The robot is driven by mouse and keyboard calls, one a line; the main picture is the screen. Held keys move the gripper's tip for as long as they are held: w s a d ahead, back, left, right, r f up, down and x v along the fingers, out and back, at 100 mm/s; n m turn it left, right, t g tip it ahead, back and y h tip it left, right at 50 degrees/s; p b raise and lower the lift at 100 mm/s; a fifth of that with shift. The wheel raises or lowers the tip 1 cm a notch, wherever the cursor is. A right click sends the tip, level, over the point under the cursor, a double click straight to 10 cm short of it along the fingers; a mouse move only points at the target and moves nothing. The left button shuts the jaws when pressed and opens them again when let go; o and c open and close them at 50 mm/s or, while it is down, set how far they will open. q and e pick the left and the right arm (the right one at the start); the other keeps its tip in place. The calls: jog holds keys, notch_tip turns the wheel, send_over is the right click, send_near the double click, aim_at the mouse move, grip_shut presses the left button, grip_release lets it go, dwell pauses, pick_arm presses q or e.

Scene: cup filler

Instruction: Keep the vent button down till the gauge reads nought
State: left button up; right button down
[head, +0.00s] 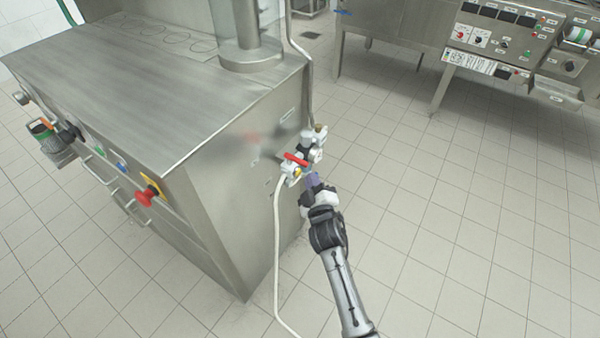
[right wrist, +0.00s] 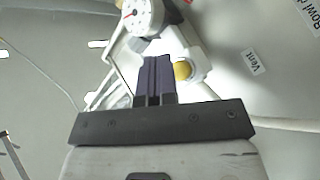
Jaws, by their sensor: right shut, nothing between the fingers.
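My right gripper (head: 313,180) is at the valve assembly on the side of the steel cabinet. In the right wrist view its dark purple fingers (right wrist: 154,62) are shut together with nothing between them. A round brass-yellow part, likely the vent button (right wrist: 183,70), shows just right of the fingertips. I cannot tell whether they touch it or whether it is pressed. The white round gauge (right wrist: 142,17) is above the fingers, with a red needle or mark; its figures are too small to read. A "Vent" label (right wrist: 253,62) is to the right. My left gripper is out of view.
A red-handled valve (head: 296,159) sits close to my right gripper. A white hose (head: 276,240) hangs from the assembly to the floor. The steel cabinet (head: 235,190) is left of my arm. Tiled floor (head: 450,240) is open to the right, with a control panel (head: 500,35) behind.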

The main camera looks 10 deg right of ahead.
dwell(0.6)
jog(key=shift+w+a, duration=0.15)
jog(key=shift+w+a, duration=0.15)
dwell(0.3)
